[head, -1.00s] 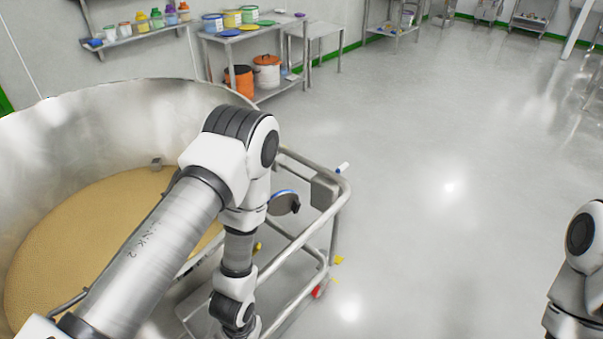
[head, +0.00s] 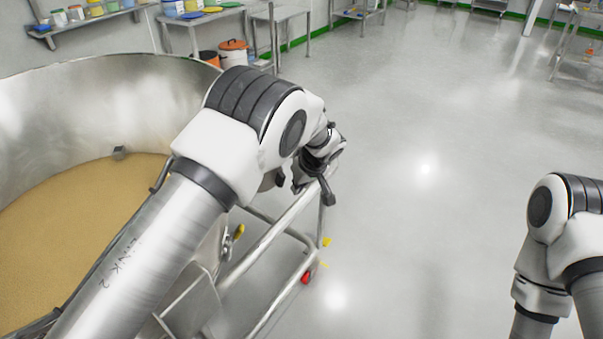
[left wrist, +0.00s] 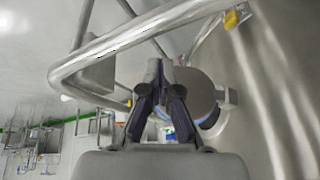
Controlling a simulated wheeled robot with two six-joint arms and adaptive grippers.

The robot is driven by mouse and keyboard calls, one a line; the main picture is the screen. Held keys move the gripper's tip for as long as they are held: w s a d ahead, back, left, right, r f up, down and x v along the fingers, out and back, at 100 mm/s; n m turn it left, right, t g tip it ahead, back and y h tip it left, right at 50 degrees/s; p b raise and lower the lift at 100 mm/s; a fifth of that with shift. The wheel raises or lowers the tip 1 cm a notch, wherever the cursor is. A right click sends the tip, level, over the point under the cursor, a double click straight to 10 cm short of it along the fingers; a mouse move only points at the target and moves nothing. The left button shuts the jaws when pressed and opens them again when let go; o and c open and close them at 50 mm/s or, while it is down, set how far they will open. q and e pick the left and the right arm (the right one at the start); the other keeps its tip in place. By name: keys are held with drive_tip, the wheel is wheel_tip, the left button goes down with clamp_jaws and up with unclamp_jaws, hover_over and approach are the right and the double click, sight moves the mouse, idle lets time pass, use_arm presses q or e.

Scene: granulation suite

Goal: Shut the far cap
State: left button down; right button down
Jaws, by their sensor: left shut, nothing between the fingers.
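A round grey cap (left wrist: 198,88) with a blue edge shows in the left wrist view, standing out from the side of the steel vessel (left wrist: 285,100). It is partly behind my left gripper (left wrist: 160,68), whose dark fingers are together with nothing between them. The fingertips overlap the cap's left side in the picture; I cannot tell whether they touch it. In the head view my left gripper (head: 327,188) is beside the frame's top rail, and my arm hides most or all of the cap. My right arm is at the right edge; its gripper is out of view.
The large vessel (head: 90,85) holds tan granules (head: 60,220). A tubular steel frame (head: 265,245) stands beside it, with its rail (left wrist: 150,35) close to my left gripper. A yellow handle (head: 238,232) sits low on the vessel's side. Open floor (head: 430,240) lies to the right.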

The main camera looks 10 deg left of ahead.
use_arm(q)
drive_tip(key=shift+x, duration=1.15)
drive_tip(key=w+a, duration=0.3)
drive_tip(key=shift+p, duration=0.35)
